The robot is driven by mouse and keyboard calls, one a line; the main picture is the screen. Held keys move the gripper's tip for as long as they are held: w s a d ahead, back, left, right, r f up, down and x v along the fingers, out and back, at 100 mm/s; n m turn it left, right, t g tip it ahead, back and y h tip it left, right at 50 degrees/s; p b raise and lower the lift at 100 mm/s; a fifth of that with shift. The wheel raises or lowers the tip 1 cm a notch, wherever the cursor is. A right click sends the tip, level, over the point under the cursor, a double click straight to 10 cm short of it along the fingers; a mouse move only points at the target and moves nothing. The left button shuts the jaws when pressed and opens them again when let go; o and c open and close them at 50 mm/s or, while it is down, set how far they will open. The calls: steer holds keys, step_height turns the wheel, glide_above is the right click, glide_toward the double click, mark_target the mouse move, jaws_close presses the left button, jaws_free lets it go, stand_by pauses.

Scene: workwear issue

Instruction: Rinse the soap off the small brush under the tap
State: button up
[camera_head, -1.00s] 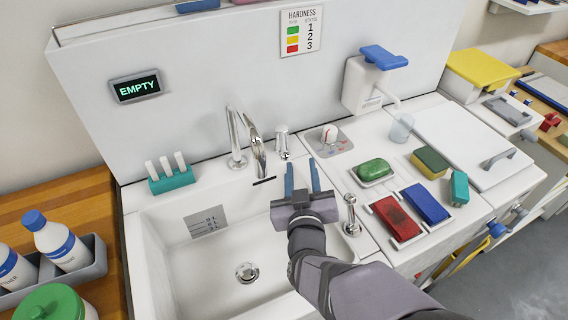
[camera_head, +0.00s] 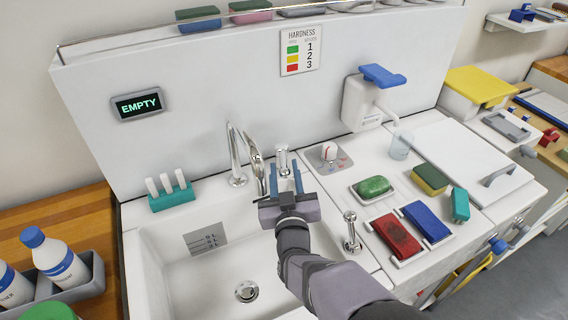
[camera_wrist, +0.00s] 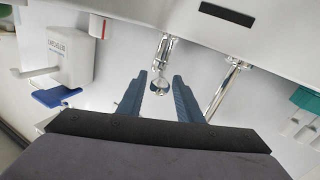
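The chrome tap (camera_head: 236,165) stands behind the white sink (camera_head: 148,262). A short chrome valve (camera_head: 282,157) stands to its right. My gripper (camera_head: 285,172) is open, with two blue fingers reaching toward this valve. In the wrist view the valve (camera_wrist: 165,48) shows ahead, its round end between the empty fingers (camera_wrist: 160,90), with the tap (camera_wrist: 228,80) beside it. I cannot tell whether they touch. No water shows at the tap. I cannot tell for sure which thing is the small brush; a small teal block (camera_head: 460,205) lies on the right counter. No soap shows on it.
Right of the sink are a green soap bar (camera_head: 374,186), a yellow-green sponge (camera_head: 430,179), red (camera_head: 397,236) and blue (camera_head: 427,221) blocks, and a clear cup (camera_head: 400,146). A chrome post (camera_head: 351,232) stands close to my arm. The display (camera_head: 138,104) reads EMPTY.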

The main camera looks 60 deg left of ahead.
steer(key=shift+x, duration=1)
jaws_close()
steer(key=shift+w, duration=0.1)
steer(key=shift+w+d+f+n+g+b, duration=0.1)
steer(key=shift+w+n+g+b, duration=0.25)
steer(key=shift+g+b, duration=0.35)
steer(key=shift+n+g+y+b, duration=0.3)
steer(key=shift+n+g+b, duration=0.05)
steer(key=shift+g+b, duration=0.05)
